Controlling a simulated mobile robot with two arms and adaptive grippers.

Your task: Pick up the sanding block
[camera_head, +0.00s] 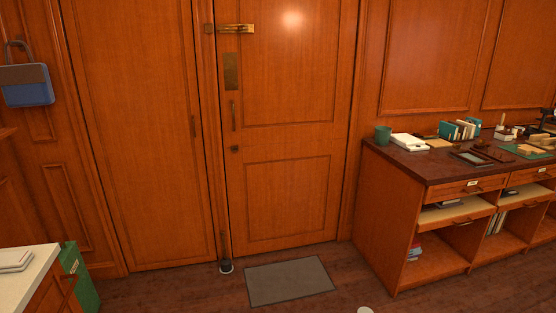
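I cannot make out a sanding block for certain in the head view. Small objects lie on the dark top of a wooden desk (440,168) at the right. Among them are a tan flat item (438,143) and small tan pieces on a green mat (527,151); they are too small to identify. Neither of my grippers is in view.
The desk also holds a green mug (383,135), white books (409,141) and teal books (459,130). A closed wooden door (288,180) stands ahead, with a grey mat (289,281) before it. A white-topped cabinet (28,280) and green bin (79,275) stand lower left.

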